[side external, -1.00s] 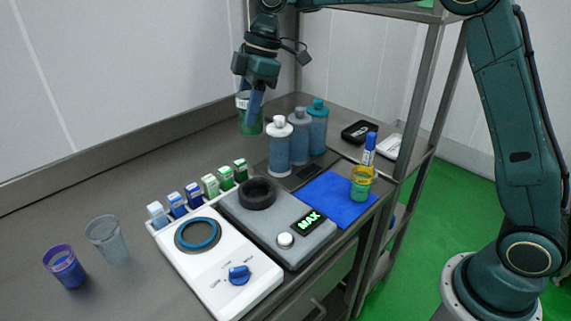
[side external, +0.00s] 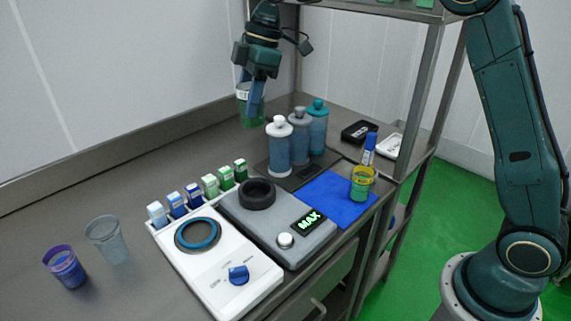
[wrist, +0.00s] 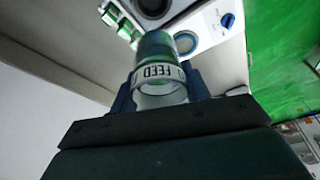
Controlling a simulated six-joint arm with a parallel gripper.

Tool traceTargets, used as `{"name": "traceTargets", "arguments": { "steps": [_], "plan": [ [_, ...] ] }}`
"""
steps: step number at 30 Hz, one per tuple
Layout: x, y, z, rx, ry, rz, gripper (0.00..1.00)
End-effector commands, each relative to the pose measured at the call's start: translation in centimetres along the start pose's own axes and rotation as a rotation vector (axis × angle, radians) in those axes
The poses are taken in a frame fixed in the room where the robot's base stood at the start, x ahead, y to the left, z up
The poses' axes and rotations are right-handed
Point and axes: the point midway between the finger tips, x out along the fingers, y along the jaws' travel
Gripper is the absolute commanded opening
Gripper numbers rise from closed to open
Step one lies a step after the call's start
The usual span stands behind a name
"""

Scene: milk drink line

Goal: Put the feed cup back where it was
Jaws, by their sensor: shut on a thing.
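The feed cup (side external: 252,116) is clear with green contents and a white band; the band reads FEED in the wrist view (wrist: 160,74). My gripper (side external: 250,100) is shut on it, with a blue finger on each side of the cup in the wrist view. The cup is upright or nearly so at the back of the counter, behind the bottles. I cannot tell whether its base touches the counter (side external: 150,160).
Three pump bottles (side external: 299,136) stand just right of the cup. Nearer are a row of small cartons (side external: 193,196), a white device (side external: 218,262) and a grey device reading MAX (side external: 272,222). A yellow-rimmed cup (side external: 362,184) stands on a blue mat (side external: 328,200). Counter left of the cup is clear.

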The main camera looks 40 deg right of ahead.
Motion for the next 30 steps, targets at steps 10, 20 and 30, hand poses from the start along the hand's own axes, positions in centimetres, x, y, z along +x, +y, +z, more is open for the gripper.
{"name": "traceTargets", "arguments": {
  "steps": [10, 20, 30],
  "plan": [
    [-0.6, 0.7, 6.0, 0.01, -0.001, 0.001, 0.14],
    [-0.9, 0.2, 13.4, 0.008, -0.001, 0.003, 0.14],
    [-0.7, -0.1, 14.8, 0.005, 0.0, 0.003, 0.14]
  ]
}}
